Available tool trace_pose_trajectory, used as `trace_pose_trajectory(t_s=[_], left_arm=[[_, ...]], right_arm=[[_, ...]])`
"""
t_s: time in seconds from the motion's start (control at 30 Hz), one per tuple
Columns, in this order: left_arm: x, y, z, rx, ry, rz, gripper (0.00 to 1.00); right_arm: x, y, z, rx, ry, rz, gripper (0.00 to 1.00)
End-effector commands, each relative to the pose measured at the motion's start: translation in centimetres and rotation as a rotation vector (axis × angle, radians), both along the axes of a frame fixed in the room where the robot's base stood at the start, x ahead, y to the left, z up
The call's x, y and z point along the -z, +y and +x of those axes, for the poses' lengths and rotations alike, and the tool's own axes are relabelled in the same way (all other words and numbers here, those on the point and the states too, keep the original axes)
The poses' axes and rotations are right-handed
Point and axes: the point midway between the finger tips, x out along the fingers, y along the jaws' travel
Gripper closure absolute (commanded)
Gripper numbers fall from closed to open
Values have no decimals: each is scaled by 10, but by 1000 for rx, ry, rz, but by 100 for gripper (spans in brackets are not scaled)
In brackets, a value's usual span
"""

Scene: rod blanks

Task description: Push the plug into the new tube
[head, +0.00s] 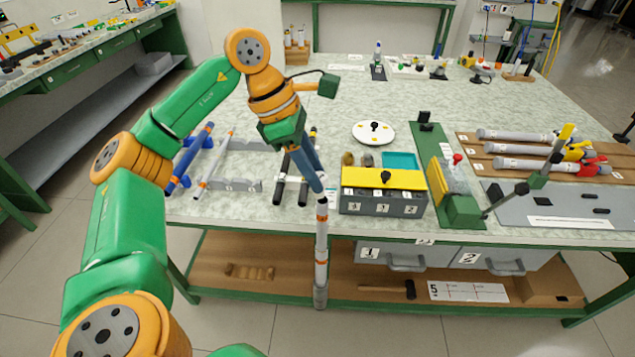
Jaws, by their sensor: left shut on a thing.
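My left gripper (321,189) reaches down over the front edge of the table. It is shut on a grey tube (321,245) with orange bands. The tube hangs upright in front of the table edge, its lower end in front of the lower shelf. The fingers cover its top end, and I cannot make out a plug there. My right gripper is not in view. Similar grey tubes (515,135) lie on a wooden board at the right, with yellow and red fittings at their right ends.
A grey box with a yellow top (384,179) stands close right of the gripper. Left of it lie a blue frame (184,165) and dark rods on supports. A green fixture (463,210) stands at the right. The table's middle back is fairly clear.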

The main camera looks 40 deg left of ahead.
Motion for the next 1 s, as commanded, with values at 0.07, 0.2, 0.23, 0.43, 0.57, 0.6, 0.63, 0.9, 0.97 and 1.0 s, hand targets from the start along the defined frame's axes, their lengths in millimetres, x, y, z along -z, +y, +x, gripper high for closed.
trace_pose_trajectory(t_s=[0.07, 0.2, 0.23, 0.43, 0.57, 0.6, 0.63, 0.9, 0.97, 1.0], left_arm=[[18, 6, 13, -2, 7, 0, 100], [37, 12, 27, 2, 3, 0, 100], [39, 12, 28, 2, 1, -1, 100], [74, 16, 34, 3, 3, 4, 100], [79, 16, 34, 1, -1, 2, 100], [79, 16, 34, 1, -1, 2, 100], [79, 16, 34, 1, -1, 2, 100], [82, 15, 34, 2, 0, 1, 55], [82, 15, 34, 2, 0, 1, 38], [82, 15, 34, 2, 0, 1, 35]], right_arm=[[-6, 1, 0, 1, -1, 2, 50], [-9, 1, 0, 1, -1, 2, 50], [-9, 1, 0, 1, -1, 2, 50], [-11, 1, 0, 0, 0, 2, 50], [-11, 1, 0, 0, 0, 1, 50], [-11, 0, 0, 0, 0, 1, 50], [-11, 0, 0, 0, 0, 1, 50], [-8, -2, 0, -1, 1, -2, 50], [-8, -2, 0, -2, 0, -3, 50], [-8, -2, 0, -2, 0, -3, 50]])
